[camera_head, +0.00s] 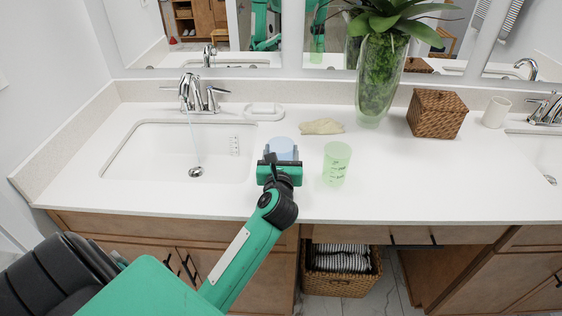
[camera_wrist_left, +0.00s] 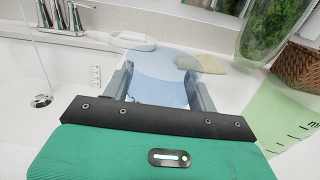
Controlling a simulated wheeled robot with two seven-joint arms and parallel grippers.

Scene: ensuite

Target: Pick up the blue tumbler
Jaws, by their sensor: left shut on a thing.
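The blue tumbler (camera_head: 282,147) is pale, see-through blue and stands on the white counter just right of the left sink. My left gripper (camera_head: 280,160) is at the tumbler, shut on it, and hides its lower front in the head view. In the left wrist view the tumbler (camera_wrist_left: 160,78) sits between the two grey fingers of my left gripper (camera_wrist_left: 158,88). I cannot tell whether its base touches the counter. My right gripper is not in view.
A green tumbler (camera_head: 336,163) stands close to the right. A beige cloth or sponge (camera_head: 322,127) lies behind. A glass plant vase (camera_head: 380,82), wicker box (camera_head: 437,113) and white cup (camera_head: 496,112) stand farther right. Water runs into the left sink (camera_head: 150,155).

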